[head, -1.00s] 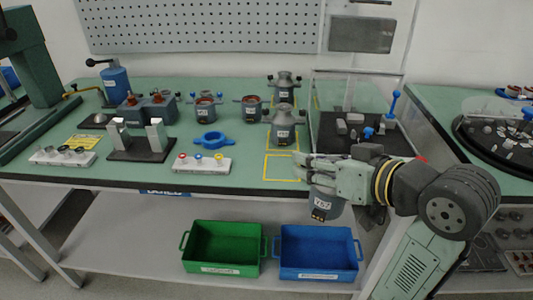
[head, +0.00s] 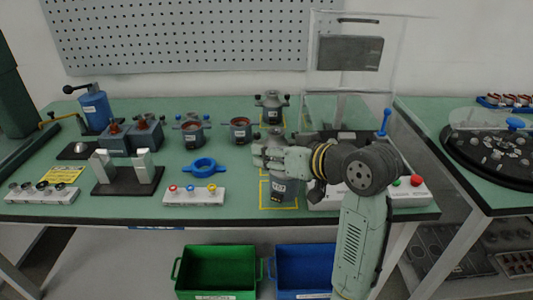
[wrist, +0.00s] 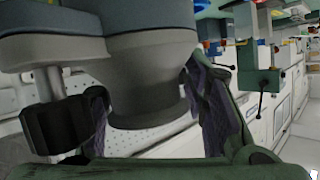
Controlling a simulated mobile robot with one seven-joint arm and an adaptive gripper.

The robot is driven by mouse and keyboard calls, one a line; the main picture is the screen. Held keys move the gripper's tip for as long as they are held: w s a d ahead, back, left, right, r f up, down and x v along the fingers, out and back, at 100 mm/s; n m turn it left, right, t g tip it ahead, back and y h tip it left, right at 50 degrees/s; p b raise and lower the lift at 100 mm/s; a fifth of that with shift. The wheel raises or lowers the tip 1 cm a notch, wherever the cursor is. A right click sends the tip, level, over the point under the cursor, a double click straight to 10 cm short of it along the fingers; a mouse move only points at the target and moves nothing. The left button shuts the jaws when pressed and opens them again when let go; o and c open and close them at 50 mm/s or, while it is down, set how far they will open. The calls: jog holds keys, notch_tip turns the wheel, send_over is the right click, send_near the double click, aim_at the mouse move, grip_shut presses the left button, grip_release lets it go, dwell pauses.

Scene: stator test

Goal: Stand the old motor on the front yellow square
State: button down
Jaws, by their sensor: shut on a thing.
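The old motor (head: 278,188), a grey housing with a white label, is upright in my gripper (head: 264,158) in the head view. It is over the front yellow square (head: 263,196), whose outline shows around its lower part. I cannot tell whether its base touches the bench. My gripper is shut on the motor's upper part and hides its top. In the wrist view the motor (wrist: 150,60) fills the upper middle, between the dark finger pads.
Another grey motor (head: 270,107) stands on the back square, and one is partly visible right behind my gripper. A clear-covered station is at right, with a button box (head: 408,190).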

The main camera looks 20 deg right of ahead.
jog(key=shift+w+a+f+p, duration=0.2)
jog(key=shift+w+f+p, duration=0.5)
jog(key=shift+w+f, duration=1.3)
jog(key=c, duration=1.6)
grip_release()
jog(key=shift+d+f, duration=0.1)
jog(key=shift+f, duration=0.05)
jog(key=o, duration=0.8)
jog(key=shift+r, duration=0.2)
jog(key=shift+o, duration=0.2)
